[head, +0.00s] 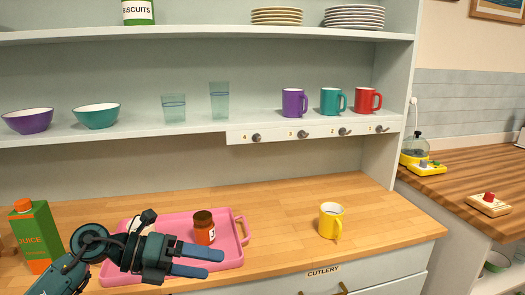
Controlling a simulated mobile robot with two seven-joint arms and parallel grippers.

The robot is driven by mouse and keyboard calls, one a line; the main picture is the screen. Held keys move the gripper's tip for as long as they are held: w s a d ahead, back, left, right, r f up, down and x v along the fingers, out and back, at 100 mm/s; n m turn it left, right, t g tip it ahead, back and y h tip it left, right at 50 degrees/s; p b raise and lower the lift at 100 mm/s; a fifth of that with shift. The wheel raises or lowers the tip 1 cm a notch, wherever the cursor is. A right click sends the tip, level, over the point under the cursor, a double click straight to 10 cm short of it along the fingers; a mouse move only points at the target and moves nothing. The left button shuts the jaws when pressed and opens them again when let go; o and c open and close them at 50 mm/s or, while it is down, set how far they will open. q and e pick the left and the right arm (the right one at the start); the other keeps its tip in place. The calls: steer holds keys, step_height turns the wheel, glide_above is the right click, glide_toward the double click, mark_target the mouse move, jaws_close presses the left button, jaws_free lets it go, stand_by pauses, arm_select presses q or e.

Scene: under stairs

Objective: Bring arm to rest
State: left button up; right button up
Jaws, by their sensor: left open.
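My left arm comes in from the lower left. Its gripper (209,262) points right, with its two blue fingers apart and nothing seen between them. It is in front of or over the near part of the pink tray (230,242). A brown-lidded jar (204,229) with a white label stands upright on the tray, just behind the fingers in the picture. I cannot tell how high the gripper is above the tray. The arm hides part of the tray and most of a pale item behind the wrist. My right gripper is not in view.
A juice carton (37,238) stands left of the tray. A yellow mug (331,221) stands on the wooden counter to the right. Bare counter lies between tray and mug. The shelf (190,127) above holds bowls, glasses and mugs, with small drawers or hooks along its edge.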

arm_select(q)
steer(key=s+d+n+t+h, duration=0.3)
steer(key=d+n+t+h, duration=0.15)
steer(key=n, duration=0.25)
steer(key=s+a+f+n+t+y+p, duration=0.1)
steer(key=s+a+f+n+t+y, duration=0.15)
steer(key=f+n+t+y, duration=0.65)
steer(key=s+a+f+n+t+y, duration=0.1)
steer(key=a+f+n+y, duration=0.3)
steer(key=n, duration=1)
steer(key=s+f+n+g+y, duration=0.1)
steer(key=s+f+n+g, duration=0.5)
steer(key=s+f, duration=0.6)
steer(key=shift+a+f+n+y, duration=0.3)
steer(key=shift+f+y, duration=0.05)
steer(key=shift+f, duration=0.05)
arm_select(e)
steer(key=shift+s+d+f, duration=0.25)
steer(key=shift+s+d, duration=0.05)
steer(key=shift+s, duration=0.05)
arm_select(q)
steer(key=shift+g, duration=0.25)
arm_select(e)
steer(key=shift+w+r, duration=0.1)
